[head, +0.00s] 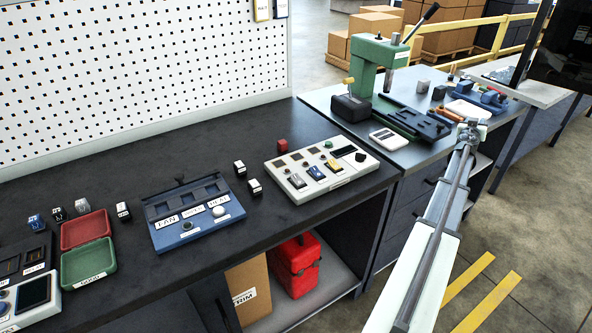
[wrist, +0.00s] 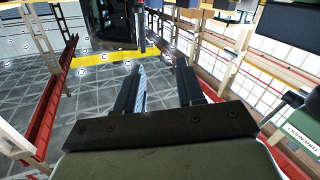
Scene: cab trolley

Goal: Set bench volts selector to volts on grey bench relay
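My gripper (wrist: 160,82) is open and empty in the wrist view, its two dark fingers apart with floor and a yellow line beyond. In the head view my arm reaches up from the lower right, and its end (head: 472,126) shows near the front edge of the grey bench (head: 427,153). A small white device with a dark display (head: 390,139) lies on that bench. A white panel (head: 321,166) with a display, buttons and small modules sits on the dark bench. Labels are too small to read, so I cannot tell which part is the volts selector or the relay.
A green press (head: 372,55) with a lever stands on the grey bench. On the dark bench (head: 190,262) are a blue tray (head: 194,240), red bin (head: 86,230), green bin (head: 88,265) and several small blocks. Open floor (head: 545,230) lies at the right.

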